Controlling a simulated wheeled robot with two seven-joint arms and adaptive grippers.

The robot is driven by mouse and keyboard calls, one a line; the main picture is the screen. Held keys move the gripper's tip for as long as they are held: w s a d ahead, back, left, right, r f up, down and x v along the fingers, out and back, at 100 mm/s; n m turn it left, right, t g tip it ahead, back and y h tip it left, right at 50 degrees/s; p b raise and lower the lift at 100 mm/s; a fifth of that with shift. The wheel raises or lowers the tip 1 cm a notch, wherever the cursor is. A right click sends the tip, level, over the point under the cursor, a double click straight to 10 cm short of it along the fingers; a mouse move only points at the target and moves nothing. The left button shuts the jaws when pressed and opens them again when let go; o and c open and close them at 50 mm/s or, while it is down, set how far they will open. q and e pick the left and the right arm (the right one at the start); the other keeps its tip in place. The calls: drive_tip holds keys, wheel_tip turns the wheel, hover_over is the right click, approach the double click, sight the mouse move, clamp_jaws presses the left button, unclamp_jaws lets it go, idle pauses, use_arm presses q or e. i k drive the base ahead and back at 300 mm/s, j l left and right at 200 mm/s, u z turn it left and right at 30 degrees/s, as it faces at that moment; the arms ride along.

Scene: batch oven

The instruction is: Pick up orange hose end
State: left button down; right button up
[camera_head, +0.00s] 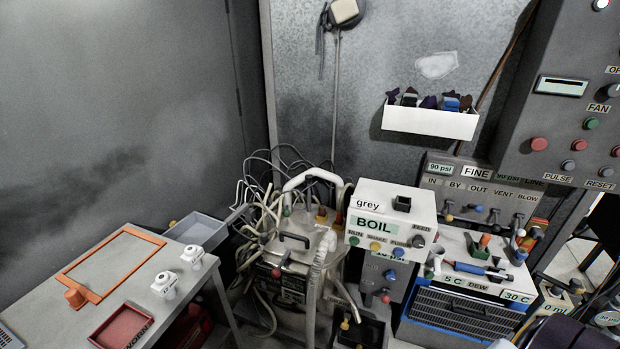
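A hose end marked plainly as orange is hard to single out. A small orange-brown fitting (322,214) stands among the pale hoses, on top of the grey machine left of the BOIL box (375,240). Several small orange parts (527,243) also show at the right, by the valve panel, too small to tell what they are. A thick white hose (318,262) hangs down in front of the grey machine. Neither of my grippers shows in this view.
A table (190,278) at the left bears an orange frame (140,237), white knobbed pieces (165,283) and a red tray (122,326). Tangled hoses and cables crowd the middle. A blue-edged cooler unit (460,312) stands at the right, below the valve panel (480,195).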

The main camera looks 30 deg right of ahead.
sight(339, 214)
drive_tip(key=z, duration=1.65)
